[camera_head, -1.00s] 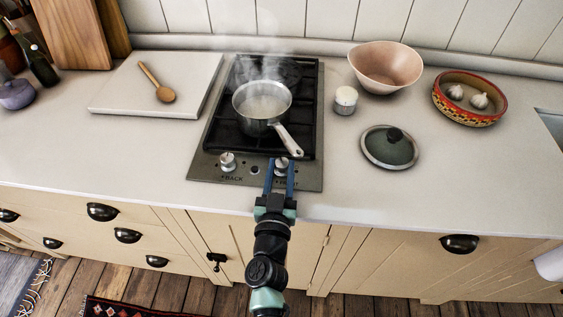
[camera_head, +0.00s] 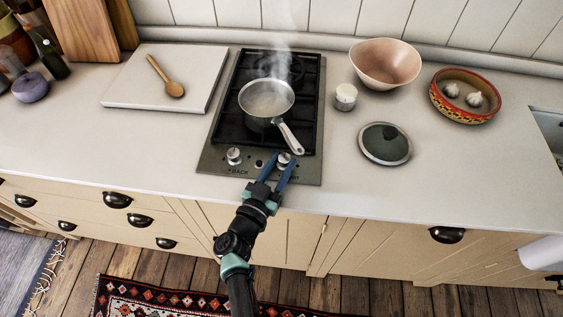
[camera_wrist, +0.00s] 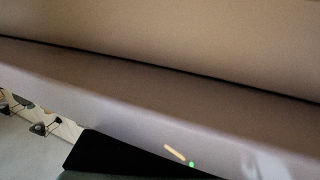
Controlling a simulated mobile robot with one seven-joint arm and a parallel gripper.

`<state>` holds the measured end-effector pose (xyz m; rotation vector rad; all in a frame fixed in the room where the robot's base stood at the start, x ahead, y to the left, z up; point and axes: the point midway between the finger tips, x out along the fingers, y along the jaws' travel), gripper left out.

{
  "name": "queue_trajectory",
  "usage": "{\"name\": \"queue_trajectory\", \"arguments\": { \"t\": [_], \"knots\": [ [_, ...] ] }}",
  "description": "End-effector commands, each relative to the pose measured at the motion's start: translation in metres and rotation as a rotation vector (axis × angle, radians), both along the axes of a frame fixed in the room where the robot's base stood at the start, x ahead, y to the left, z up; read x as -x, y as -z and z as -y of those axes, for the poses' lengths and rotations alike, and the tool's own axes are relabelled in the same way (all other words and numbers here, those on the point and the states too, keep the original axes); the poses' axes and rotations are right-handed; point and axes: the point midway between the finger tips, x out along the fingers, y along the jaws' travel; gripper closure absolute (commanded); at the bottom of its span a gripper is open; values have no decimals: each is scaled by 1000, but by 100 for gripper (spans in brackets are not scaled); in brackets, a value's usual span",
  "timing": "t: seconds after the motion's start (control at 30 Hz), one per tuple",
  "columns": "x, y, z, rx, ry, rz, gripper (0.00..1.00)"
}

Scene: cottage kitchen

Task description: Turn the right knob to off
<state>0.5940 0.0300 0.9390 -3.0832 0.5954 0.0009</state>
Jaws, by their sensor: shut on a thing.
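The right knob (camera_head: 284,159) is a small silvery knob at the front right of the cooktop (camera_head: 224,160). The blue fingers of my gripper (camera_head: 276,164) are around it, shut on it, and partly cover it. The knob's pointer angle is too small to read. The left knob (camera_head: 234,156) stands free, with a label reading "BACK" below it. A steaming pot (camera_head: 266,97) sits on the cooktop, its handle (camera_head: 292,138) pointing toward the front right, just above the right knob. The wrist view shows only blurred close surfaces; I cannot make out the knob there.
A lid (camera_head: 385,143), a white jar (camera_head: 345,97), a pink bowl (camera_head: 385,64) and a patterned dish with garlic (camera_head: 464,95) stand right of the cooktop. A white board (camera_head: 150,92) with a wooden spoon (camera_head: 165,76) lies left. The counter front right is clear.

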Motion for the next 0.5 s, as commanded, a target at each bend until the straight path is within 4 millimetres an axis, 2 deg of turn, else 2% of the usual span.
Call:
{"name": "queue_trajectory", "arguments": {
  "t": [0.03, 0.07, 0.2, 0.5],
  "knots": [
    [0, -1, 0, 1, -1, 2, 100],
    [0, -1, 0, 1, -1, 2, 57],
    [0, -1, 0, 1, -1, 2, 32],
    [1, 0, 0, 1, -1, 1, 31]
  ]
}}
